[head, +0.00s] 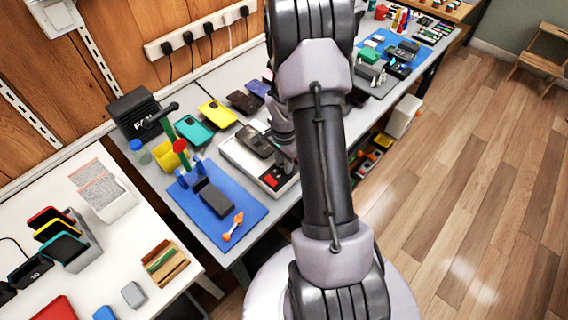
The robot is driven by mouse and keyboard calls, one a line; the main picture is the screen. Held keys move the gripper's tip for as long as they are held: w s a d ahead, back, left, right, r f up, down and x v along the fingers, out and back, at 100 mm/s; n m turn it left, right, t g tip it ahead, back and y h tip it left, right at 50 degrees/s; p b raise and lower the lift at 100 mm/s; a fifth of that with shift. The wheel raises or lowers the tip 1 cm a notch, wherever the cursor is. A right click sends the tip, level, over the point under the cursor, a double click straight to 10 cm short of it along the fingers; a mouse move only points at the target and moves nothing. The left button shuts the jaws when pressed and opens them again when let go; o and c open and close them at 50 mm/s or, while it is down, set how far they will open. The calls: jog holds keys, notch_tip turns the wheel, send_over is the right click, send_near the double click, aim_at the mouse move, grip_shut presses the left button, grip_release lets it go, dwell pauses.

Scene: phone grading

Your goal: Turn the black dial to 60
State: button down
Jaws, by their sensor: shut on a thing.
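A pale device (236,153) with a raised rim lies on the grey workbench, just left of my arm. A dark phone-like block (255,140) sits on its upper part, and a red button (271,181) shows near its front corner. My gripper (287,166) is down at the right part of this device, partly hidden by my own arm. It is shut on the black dial, which is covered by the gripper and arm. The dial's scale and pointer cannot be read from here.
A blue mat (245,198) with a dark block and an orange tool lies in front of the device. Teal (194,131) and yellow (217,114) phone cases lie behind it. A white table (100,255) with phones stands at front left. Open wooden floor (470,190) is at right.

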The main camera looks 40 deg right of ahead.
dwell(0.3)
jog(key=c, duration=1.2)
grip_release()
jog(key=shift+o, duration=0.2)
notch_tip(320, 180, up, 17)
jog(key=p, duration=0.5)
jog(key=shift+r+p, duration=0.2)
jog(key=shift+p, duration=0.15)
